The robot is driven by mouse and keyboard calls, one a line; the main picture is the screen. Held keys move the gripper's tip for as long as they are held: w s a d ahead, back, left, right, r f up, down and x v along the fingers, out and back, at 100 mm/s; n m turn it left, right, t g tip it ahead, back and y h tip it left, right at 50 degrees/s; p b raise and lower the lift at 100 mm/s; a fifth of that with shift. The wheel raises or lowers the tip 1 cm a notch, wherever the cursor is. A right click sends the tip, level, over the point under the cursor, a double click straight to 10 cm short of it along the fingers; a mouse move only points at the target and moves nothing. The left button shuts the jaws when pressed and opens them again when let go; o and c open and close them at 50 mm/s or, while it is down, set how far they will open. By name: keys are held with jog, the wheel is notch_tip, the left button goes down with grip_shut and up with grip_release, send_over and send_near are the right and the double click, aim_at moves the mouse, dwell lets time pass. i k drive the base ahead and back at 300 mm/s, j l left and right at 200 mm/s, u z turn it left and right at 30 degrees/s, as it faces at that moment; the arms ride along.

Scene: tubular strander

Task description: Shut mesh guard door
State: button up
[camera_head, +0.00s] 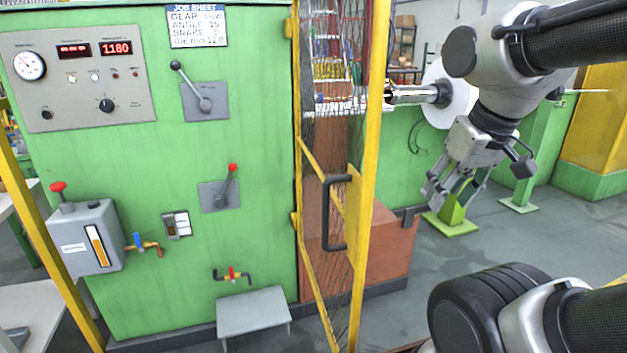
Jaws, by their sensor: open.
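The mesh guard door (367,160) has a yellow frame and wire mesh. It stands swung out from the green machine cabinet, hinged at its left edge, so I see it at a steep angle. A dark D-shaped handle (326,212) is on the door near its free edge. My gripper (449,200) is to the right of the door and its handle, pointing down, with its fingers apart and nothing between them. It does not appear to touch the door.
The green cabinet (130,200) carries a gauge panel (82,79), levers and an oiler (90,238). A grey step (253,312) stands at its foot. A reddish-brown block (390,250) is behind the door. Grey floor is free at right (510,240).

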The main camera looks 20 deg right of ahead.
aim_at(358, 213)
jog(key=j+z, duration=0.4)
jog(key=j, duration=0.45)
jog(key=k+z, duration=0.1)
jog(key=k, duration=0.5)
